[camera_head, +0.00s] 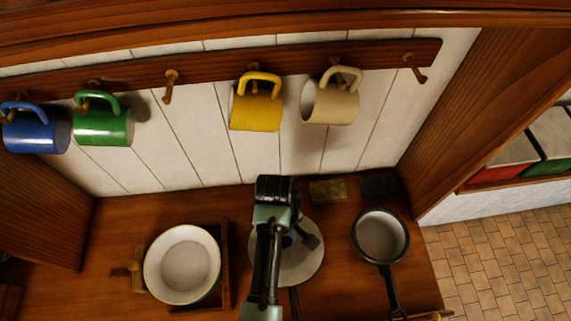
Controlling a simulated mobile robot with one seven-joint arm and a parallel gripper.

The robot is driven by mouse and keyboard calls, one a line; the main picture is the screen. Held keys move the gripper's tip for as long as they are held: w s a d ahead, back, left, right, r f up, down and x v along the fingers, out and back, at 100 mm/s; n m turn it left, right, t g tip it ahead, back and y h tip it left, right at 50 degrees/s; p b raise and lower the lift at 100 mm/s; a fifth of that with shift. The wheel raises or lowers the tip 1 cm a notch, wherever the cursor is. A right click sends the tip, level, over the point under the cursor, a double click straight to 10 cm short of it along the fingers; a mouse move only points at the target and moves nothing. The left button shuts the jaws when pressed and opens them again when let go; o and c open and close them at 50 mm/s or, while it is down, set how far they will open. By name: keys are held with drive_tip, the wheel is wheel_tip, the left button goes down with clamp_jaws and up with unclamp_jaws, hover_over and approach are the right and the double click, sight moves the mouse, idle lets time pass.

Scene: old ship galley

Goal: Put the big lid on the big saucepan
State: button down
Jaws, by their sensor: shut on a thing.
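The big lid (309,266) is a pale grey disc on or just above the counter's middle, partly covered by my arm. My gripper (299,238) is over the lid and shut on it, apparently near its middle; the grasp and fingertips are not clear. A dark handle (294,303) sticks out from under the lid's lower edge, apparently that of the big saucepan. The saucepan's body is hidden beneath the lid, so I cannot tell whether the lid rests on its rim or hovers above it.
A smaller dark pan (381,236) stands to the right, handle toward the front. A cream bowl (183,266) sits by a wooden rack (227,264) on the left. Two small blocks (327,191) lie at the back. Several mugs (256,107) hang above.

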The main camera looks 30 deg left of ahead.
drive_tip(key=shift+f, duration=0.4)
idle(0.3)
drive_tip(key=shift+c, duration=2.1)
unclamp_jaws()
wheel_tip(320, 180, up, 5)
drive_tip(key=p, duration=0.5)
drive_tip(key=shift+r, duration=1)
